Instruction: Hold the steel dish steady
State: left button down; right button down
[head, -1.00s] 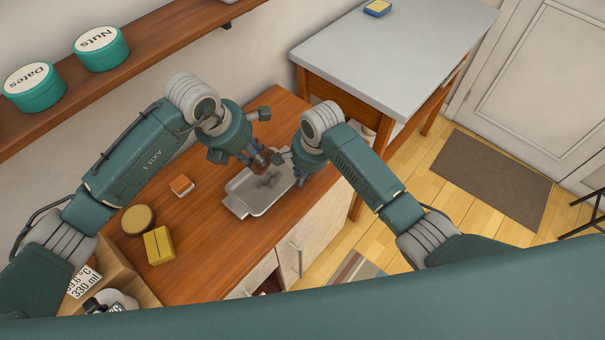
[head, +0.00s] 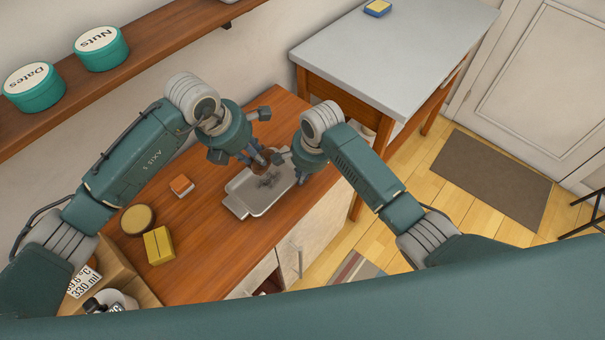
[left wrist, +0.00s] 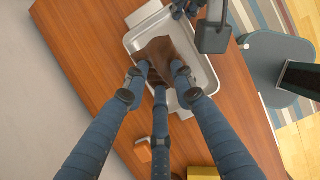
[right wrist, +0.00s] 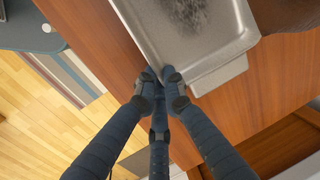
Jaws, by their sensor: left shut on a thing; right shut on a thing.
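The steel dish (head: 258,204) is a shallow grey tray lying flat on the wooden counter, with dark grey smudges on its inner floor. It also shows in the left wrist view (left wrist: 205,78) and the right wrist view (right wrist: 205,52). My right gripper (right wrist: 161,78) is shut on the dish's rim near a corner, beside its end tab. My left gripper (left wrist: 163,74) is shut on a brown, cloth-like thing (left wrist: 168,48) over the dish. Whether the brown thing touches the dish floor is hard to tell. In the head view, my arms partly hide the dish's far end.
On the counter (head: 215,235), left of the dish, are a small orange-and-white block (head: 182,186), a round brown-topped thing (head: 137,219) and a yellow block (head: 158,245). A grey-topped table (head: 395,50) stands beyond. A wall shelf (head: 150,65) holds two green tins.

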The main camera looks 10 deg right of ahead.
aim_at(251, 168)
dwell(0.3)
pick_arm(q)
jog(key=f+g, duration=0.1)
jog(key=f+y, duration=0.1)
jog(key=shift+s+a+f+g+y, duration=0.1)
jog(key=shift+s+f+g+y, duration=0.2)
jog(key=shift+s+f+g, duration=0.1)
jog(key=shift+s+a+f+g+y, duration=0.1)
jog(key=shift+a+f+g+y, duration=0.4)
jog(key=shift+f+y, duration=0.15)
jog(key=shift+s+f, duration=0.1)
jog(key=shift+f, duration=2.75)
jog(key=shift+f, duration=0.55)
jog(key=shift+d, duration=0.1)
